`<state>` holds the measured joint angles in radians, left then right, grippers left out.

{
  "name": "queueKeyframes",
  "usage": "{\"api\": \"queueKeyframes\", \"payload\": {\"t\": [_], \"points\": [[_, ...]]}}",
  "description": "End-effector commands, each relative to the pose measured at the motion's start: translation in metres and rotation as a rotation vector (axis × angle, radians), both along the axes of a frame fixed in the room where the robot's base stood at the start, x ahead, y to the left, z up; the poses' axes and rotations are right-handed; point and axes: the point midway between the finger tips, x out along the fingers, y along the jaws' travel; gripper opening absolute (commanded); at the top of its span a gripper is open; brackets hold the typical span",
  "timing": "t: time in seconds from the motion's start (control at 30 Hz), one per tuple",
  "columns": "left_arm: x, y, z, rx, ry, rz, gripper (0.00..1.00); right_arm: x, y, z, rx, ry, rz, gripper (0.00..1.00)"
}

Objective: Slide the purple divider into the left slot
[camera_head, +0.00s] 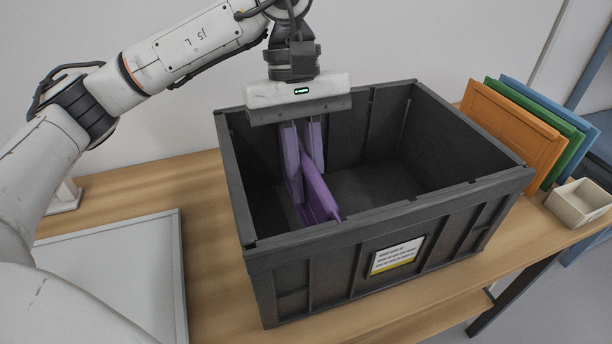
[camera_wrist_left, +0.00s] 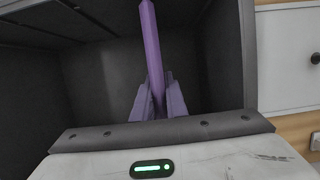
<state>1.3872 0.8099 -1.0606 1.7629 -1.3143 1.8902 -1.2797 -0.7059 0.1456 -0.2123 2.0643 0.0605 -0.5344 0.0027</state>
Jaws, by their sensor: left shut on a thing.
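The purple divider (camera_head: 319,196) is inside the left half of the dark grey crate (camera_head: 470,205), on edge and below the top of the rim. My left gripper (camera_head: 304,168) points down into the crate and is shut on the divider, with one pale purple finger on each side. In the left wrist view the divider (camera_wrist_left: 152,45) stands up between the two fingers (camera_wrist_left: 160,98). The divider's lower edge and the left slot are hidden or too dark to make out. My right gripper is in neither view.
Orange (camera_head: 512,130), green and blue panels stand upright right of the crate. A small cream box (camera_head: 580,203) is in front of them. A pale grey tray (camera_head: 115,275) lies on the wooden table (camera_head: 205,205) to the left. The crate's right half is empty.

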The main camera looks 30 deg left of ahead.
Motion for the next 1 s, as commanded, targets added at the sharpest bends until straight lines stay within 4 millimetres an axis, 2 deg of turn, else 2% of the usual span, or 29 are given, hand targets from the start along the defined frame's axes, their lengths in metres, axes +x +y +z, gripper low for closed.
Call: {"api": "queueKeyframes", "payload": {"t": [0.5,0.87,0.9,1.0], "points": [[0.000,0.000,-0.023,-0.001,0.000,-0.001,0.00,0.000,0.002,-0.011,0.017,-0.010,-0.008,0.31],[0.000,0.000,-0.024,-0.001,-0.001,-0.001,0.00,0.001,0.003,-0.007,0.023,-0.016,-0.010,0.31],[0.000,0.000,-0.024,-0.001,-0.001,-0.001,0.19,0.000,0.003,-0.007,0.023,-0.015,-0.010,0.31],[0.000,0.000,-0.024,-0.001,-0.001,-0.001,0.34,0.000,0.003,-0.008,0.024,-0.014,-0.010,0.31]]}}
